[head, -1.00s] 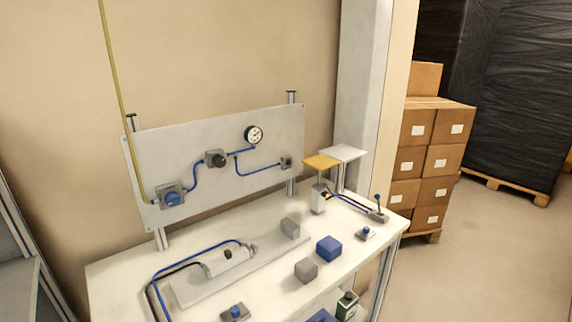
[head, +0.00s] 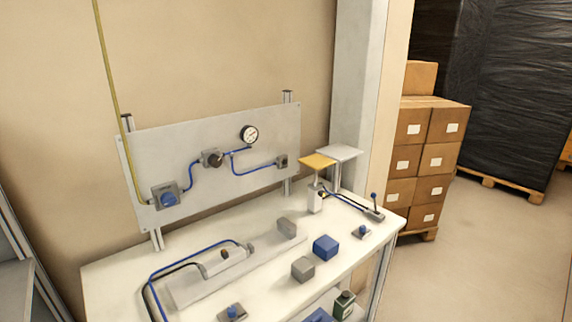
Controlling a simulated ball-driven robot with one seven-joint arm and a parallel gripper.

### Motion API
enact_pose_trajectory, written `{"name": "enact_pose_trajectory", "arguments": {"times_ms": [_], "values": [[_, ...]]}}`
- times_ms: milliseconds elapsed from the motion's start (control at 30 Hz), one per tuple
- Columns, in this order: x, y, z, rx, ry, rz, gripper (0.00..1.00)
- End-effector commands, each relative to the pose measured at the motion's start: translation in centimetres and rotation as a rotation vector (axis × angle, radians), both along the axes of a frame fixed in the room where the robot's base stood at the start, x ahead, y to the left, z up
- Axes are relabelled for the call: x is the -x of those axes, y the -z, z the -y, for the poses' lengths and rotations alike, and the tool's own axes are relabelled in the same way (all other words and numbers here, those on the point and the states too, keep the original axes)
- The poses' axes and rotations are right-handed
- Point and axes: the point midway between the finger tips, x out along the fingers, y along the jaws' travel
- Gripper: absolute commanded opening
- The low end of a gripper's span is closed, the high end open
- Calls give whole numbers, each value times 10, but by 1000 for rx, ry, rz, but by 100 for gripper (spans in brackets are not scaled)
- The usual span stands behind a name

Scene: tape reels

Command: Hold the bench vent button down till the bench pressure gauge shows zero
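The pressure gauge (head: 249,134) is a small round white dial with a dark rim, at the top of the grey panel (head: 145,150) behind the bench. Its needle is too small to read. Several things could be the vent button, and I cannot tell which is: a blue knob on a grey box (head: 168,197) at the panel's lower left, a small grey fitting (head: 282,161) at its right, a blue button (head: 232,312) at the bench's front edge, and another blue button (head: 362,232) at the bench's right. My gripper is not in view.
The white bench (head: 115,275) holds a grey cylinder unit (head: 222,262), a blue block (head: 326,247), grey blocks (head: 303,268), a yellow-topped plate stand (head: 317,161) and a lever (head: 374,205). Blue hoses run across it. Stacked cartons (head: 430,160) stand right, beside open floor.

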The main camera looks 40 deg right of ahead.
Motion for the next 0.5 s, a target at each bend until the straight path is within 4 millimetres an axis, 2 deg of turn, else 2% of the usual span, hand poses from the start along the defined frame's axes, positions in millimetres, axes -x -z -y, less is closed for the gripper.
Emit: {"name": "enact_pose_trajectory", "arguments": {"times_ms": [33, 400, 500], "values": [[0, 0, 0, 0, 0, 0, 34], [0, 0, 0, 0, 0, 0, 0], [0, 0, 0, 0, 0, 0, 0]]}}
